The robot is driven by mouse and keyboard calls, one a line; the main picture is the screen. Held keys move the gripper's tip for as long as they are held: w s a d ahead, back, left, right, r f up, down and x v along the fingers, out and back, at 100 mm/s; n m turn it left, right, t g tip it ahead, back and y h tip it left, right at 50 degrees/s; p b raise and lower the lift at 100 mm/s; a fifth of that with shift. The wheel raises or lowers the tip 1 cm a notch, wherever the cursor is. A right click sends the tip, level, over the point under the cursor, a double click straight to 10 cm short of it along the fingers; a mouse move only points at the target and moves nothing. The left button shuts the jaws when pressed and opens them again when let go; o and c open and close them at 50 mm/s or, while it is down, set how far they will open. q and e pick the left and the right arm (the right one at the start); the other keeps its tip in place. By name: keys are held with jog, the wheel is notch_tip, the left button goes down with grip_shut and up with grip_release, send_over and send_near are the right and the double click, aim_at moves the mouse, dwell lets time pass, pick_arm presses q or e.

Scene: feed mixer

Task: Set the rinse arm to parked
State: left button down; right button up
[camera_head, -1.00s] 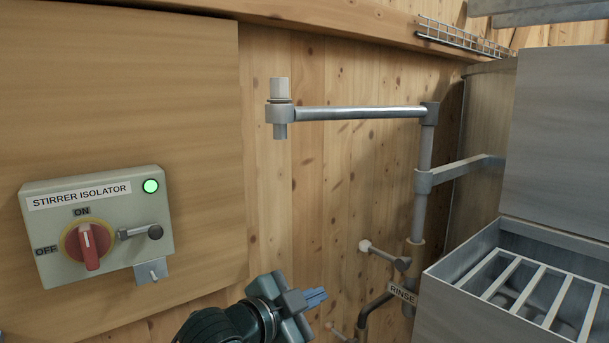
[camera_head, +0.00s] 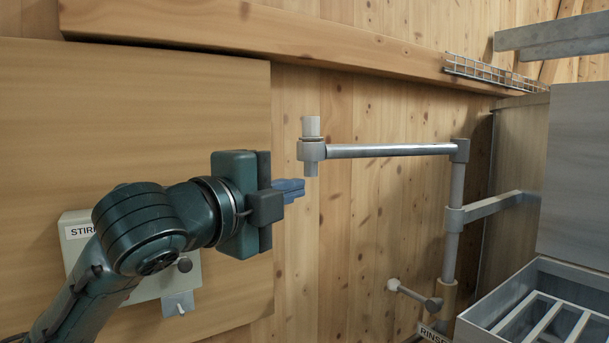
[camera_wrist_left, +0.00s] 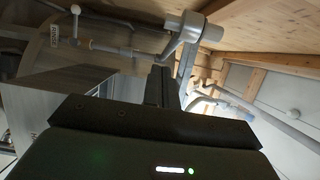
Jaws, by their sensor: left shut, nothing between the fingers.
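The rinse arm (camera_head: 390,150) is a shiny horizontal tube with a grey end fitting and a pale knob (camera_head: 311,126) at its left end. Its right end joins a grey upright post (camera_head: 456,195). My left gripper (camera_head: 300,189) is shut and empty, with its blue fingertips just left of and slightly below the end fitting, apparently apart from it. In the left wrist view, the knob and end fitting (camera_wrist_left: 184,25) show beyond the dark fingers (camera_wrist_left: 158,88). The RINSE label (camera_head: 433,334) is partly cut off at the bottom. My right gripper is not in view.
The stirrer isolator box (camera_head: 75,222) is mostly hidden behind my left arm. A pale-ended peg (camera_head: 410,293) stands out from the wall below the rinse arm. A grey slatted bin (camera_head: 540,300) is at lower right. A wooden beam (camera_head: 330,45) crosses above.

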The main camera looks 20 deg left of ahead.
pick_arm(q)
jog(key=w+p, duration=0.2)
jog(key=w, duration=0.6)
jog(key=shift+a, duration=0.2)
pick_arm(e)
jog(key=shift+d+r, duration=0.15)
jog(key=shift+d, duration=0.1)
